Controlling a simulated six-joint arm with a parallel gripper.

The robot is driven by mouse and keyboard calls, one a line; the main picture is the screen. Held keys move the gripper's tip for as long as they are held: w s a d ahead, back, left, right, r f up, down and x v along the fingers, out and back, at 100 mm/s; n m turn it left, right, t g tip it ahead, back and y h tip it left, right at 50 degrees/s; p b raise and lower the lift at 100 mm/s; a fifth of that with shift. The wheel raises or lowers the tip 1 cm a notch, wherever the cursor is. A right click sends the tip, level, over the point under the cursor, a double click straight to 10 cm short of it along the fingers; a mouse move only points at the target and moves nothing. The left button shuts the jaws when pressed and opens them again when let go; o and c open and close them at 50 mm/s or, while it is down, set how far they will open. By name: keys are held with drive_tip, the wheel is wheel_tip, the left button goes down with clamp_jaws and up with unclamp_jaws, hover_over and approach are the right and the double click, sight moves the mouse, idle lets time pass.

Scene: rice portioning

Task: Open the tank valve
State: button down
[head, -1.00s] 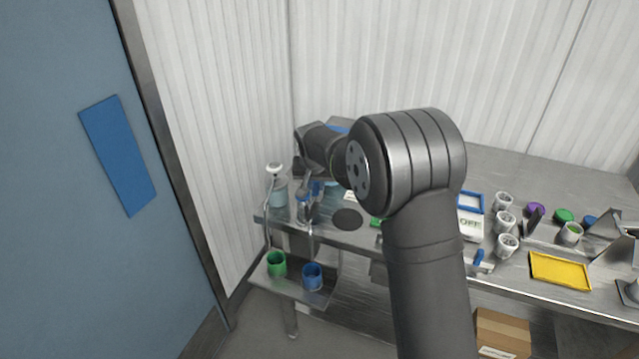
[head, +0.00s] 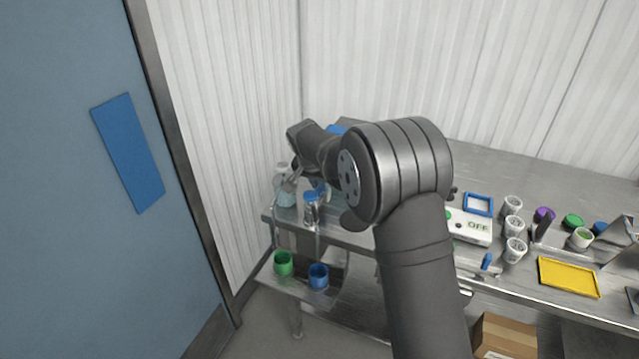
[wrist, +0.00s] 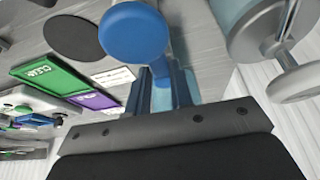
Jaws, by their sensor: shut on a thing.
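A pale blue tank (head: 286,198) with a light cap stands at the left end of the bench, and its grey fittings fill the upper right of the wrist view (wrist: 250,32). A blue-capped dispenser (head: 311,208) stands beside it; a round blue cap (wrist: 134,34) is close in front of the wrist camera. My gripper (wrist: 160,88) is at these two, its blue fingers pointing away behind the cap. It appears shut on the tank valve; the contact itself is largely hidden by the cap, and my arm covers part of the head view.
A green cup (head: 283,263) and a blue cup (head: 318,276) stand on the lower shelf. A green CLEAN sign (wrist: 48,77) and a dark disc (wrist: 80,37) lie nearby. White cups (head: 514,227) and a yellow tray (head: 569,278) are at the right.

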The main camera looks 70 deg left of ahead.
drive_tip(key=c, duration=1.3)
unclamp_jaws()
drive_tip(key=v, duration=1.7)
drive_tip(key=shift+s+d+r, duration=0.15)
drive_tip(key=x, duration=1.7)
drive_tip(key=shift+a+f, duration=0.2)
drive_tip(key=shift+r, duration=0.1)
